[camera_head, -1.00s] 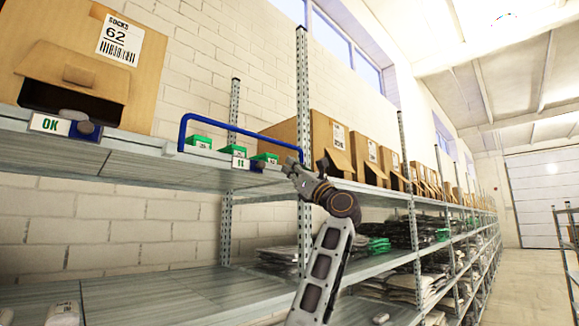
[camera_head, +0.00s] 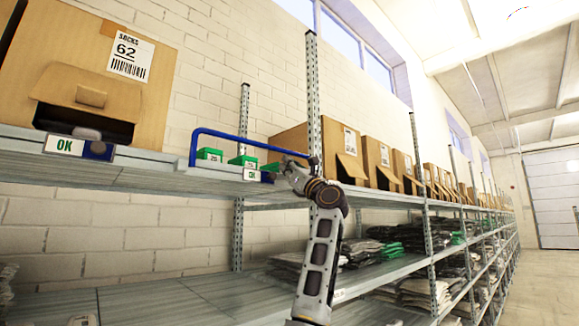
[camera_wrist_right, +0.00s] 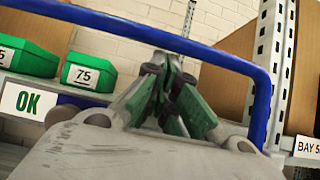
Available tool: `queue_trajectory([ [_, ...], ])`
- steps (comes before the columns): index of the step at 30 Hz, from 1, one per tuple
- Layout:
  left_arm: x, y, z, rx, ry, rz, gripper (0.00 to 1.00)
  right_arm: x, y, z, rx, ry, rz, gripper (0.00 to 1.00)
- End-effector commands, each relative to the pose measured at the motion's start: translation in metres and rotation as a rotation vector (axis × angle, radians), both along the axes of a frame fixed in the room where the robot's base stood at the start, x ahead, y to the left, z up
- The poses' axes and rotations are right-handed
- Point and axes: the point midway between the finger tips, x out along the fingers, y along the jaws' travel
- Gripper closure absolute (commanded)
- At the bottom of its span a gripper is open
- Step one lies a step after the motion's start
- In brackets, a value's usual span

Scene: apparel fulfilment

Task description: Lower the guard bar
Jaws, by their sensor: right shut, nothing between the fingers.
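The blue guard bar (camera_head: 245,139) stands raised along the shelf's front edge, above small green bins (camera_head: 209,154). In the right wrist view the bar (camera_wrist_right: 225,58) crosses above my gripper and its right upright runs down beside it. My right gripper (camera_head: 287,164) is at the bar's right end in the head view. In the right wrist view its fingers (camera_wrist_right: 168,75) are shut and empty, just under the bar's crosspiece; I cannot tell whether they touch it. A white label reading OK (camera_head: 251,174) is on the shelf edge below the bar.
A metal post (camera_head: 313,100) rises close to my right gripper. More boxes (camera_head: 378,158) line the shelf to the right.

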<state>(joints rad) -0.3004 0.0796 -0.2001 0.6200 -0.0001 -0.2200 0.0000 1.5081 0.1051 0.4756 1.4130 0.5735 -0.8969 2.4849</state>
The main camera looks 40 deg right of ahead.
Motion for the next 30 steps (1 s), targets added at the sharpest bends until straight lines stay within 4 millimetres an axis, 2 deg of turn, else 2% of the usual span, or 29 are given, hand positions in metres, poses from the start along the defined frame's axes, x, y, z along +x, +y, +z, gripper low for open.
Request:
queue_trajectory([
  [30,0.0008,-0.0001,-0.0085,0.000,-0.001,0.000,0.60,-0.0059,-0.0004,-0.0005,0.005,-0.058,0.000,1.00],
])
